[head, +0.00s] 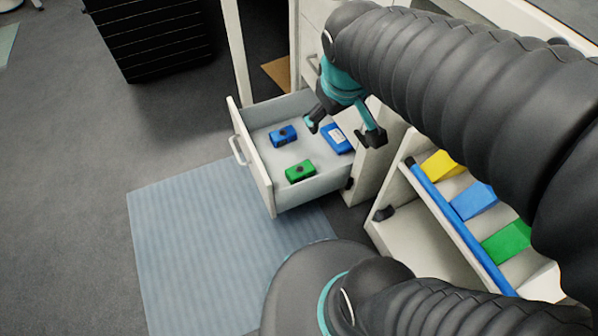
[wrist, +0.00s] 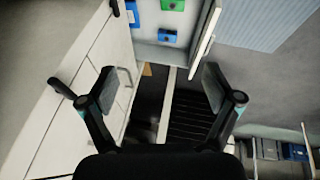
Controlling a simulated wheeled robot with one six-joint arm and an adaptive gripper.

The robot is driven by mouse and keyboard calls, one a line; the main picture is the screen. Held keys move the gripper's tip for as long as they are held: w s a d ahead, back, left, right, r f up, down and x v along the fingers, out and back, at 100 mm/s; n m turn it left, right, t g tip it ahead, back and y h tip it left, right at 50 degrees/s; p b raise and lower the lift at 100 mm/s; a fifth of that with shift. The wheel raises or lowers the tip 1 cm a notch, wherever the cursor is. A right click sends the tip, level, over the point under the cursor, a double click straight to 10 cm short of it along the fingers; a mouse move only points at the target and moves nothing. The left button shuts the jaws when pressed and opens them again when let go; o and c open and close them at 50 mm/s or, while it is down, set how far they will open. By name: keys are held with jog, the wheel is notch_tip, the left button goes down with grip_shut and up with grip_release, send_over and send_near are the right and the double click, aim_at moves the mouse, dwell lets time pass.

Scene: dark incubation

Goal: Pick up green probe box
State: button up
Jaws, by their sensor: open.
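The green probe box (head: 300,172), with a dark knob on top, lies in the open drawer near its front corner. It also shows in the wrist view (wrist: 172,5), cut by the top edge. My gripper (head: 342,131) is open and empty, above the back right part of the drawer, apart from the green box. In the wrist view my gripper's spread fingers (wrist: 158,78) have nothing between them. A blue box with a dark knob (head: 283,136) lies in the same drawer, behind the green one; the wrist view shows it too (wrist: 167,36).
A blue box with a white label (head: 336,138) lies in the drawer under my gripper. The drawer walls (head: 252,165) stand around the boxes. A rack with yellow, blue and green pieces (head: 455,215) is at right. A blue mat (head: 205,245) covers the floor in front.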

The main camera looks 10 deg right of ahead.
jog(key=w+f+n+g+h+b, duration=0.1)
jog(key=w+f+n+b, duration=0.1)
jog(key=w+f+n, duration=0.5)
jog(key=n+g+h+b, duration=0.2)
jog(key=n, duration=0.4)
send_over(299, 170)
jog(key=s+a, duration=0.2)
jog(key=s, duration=0.2)
notch_tip(299, 170, down, 20)
jog(key=w+f+n+b, duration=0.1)
jog(key=f, duration=0.6)
jog(key=w+f+n+b, duration=0.1)
jog(key=f+n, duration=0.1)
jog(key=f, duration=0.5)
jog(key=w+d+f+n+b, duration=0.1)
jog(key=f+n, duration=0.1)
jog(key=f, duration=0.5)
jog(key=shift+w+d+f+b, duration=0.1)
jog(key=shift+w+f+b, duration=0.1)
jog(key=shift+w+b, duration=0.15)
jog(key=shift+b+x, duration=0.6)
jog(key=shift+x, duration=1.95)
jog(key=shift+f+b, duration=0.3)
jog(key=shift+r, duration=0.1)
jog(key=c, duration=1.6)
